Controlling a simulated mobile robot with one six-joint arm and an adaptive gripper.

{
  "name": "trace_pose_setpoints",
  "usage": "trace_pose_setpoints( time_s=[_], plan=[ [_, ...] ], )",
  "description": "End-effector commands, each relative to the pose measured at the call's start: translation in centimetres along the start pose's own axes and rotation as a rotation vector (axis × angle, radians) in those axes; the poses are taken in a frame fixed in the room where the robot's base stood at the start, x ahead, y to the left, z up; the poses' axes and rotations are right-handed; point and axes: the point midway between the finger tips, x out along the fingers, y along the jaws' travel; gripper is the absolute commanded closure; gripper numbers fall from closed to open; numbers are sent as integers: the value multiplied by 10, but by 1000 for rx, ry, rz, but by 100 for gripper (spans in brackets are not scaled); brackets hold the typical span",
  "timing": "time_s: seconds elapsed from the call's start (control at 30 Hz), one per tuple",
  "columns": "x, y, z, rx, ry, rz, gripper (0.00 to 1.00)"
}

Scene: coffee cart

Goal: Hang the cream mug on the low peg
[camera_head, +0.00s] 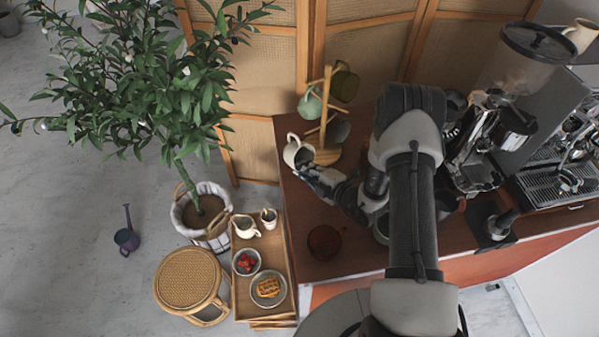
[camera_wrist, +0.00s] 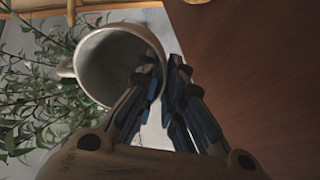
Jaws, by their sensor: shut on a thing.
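The cream mug (camera_head: 293,155) is at the left edge of the counter, in front and to the left of the wooden mug tree (camera_head: 326,108). My gripper (camera_head: 309,171) is shut on its rim side. In the wrist view the mug (camera_wrist: 100,60) is tilted with its open mouth towards the camera, its handle (camera_wrist: 65,68) points left, and the fingertips (camera_wrist: 162,85) grip its right rim. The mug is apart from the tree. A bare peg seems to stick out low on the tree's left side, but it is small and hard to make out.
A green mug (camera_head: 310,106), an olive mug (camera_head: 345,86) and a dark mug (camera_head: 341,130) hang on the tree. A folding screen (camera_head: 365,55) stands behind. An amber glass (camera_head: 324,242) stands on the counter (camera_head: 295,215). A plant and a snack cart are left.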

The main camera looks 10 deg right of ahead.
Motion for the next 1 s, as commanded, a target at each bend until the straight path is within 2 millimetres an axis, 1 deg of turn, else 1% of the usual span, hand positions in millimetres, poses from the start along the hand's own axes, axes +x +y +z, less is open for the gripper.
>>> trace_pose_setpoints(
  time_s=[0.33,0.8,1.0],
  plan=[
    [2,5,25,-3,-1,4,100],
    [4,5,58,-3,0,3,100],
    [6,5,68,-3,0,3,100]
  ],
)
